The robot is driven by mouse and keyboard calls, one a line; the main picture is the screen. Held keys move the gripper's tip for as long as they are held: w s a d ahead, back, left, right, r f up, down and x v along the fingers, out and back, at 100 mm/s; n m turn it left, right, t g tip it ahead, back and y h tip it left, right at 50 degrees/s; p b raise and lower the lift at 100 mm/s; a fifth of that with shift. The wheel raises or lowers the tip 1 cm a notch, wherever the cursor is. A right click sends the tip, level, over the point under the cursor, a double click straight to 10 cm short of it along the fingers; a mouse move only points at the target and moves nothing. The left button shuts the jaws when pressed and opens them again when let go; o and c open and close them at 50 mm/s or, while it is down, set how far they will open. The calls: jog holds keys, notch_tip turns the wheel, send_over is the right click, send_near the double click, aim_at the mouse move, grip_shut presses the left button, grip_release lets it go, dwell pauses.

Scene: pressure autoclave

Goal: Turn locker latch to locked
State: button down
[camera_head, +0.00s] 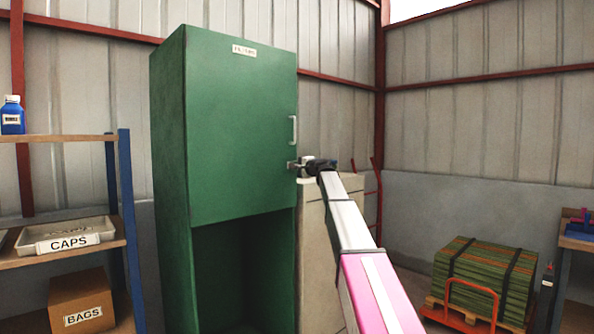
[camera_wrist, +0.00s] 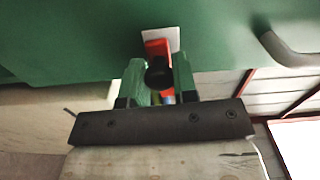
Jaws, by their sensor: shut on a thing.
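The green locker (camera_head: 240,130) stands upright with its upper door closed and an open space below. Its latch (camera_head: 292,165) is at the door's right edge, below the pale door handle (camera_head: 293,130). My gripper (camera_head: 306,164) is at the latch. In the wrist view, my gripper (camera_wrist: 158,82) has its two green fingers on either side of the latch's dark round knob (camera_wrist: 159,74), shut on it. A red part of the latch (camera_wrist: 157,47) and a pale plate (camera_wrist: 174,38) show beyond the fingers. The latch's exact turn angle is partly hidden by the fingers.
A shelf with a white CAPS tray (camera_head: 64,236), a BAGS box (camera_head: 82,303) and a blue bottle (camera_head: 12,115) stands at the left. A pallet stack (camera_head: 485,275) on an orange cart (camera_head: 470,310) is at the right. The grey handle (camera_wrist: 288,50) is close to my gripper.

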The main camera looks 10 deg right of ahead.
jog(key=shift+r+m, duration=0.2)
jog(key=shift+m, duration=0.3)
jog(key=c, duration=0.9)
grip_release()
jog(key=shift+s, duration=0.1)
jog(key=v, duration=1)
jog(key=shift+s+d, duration=0.2)
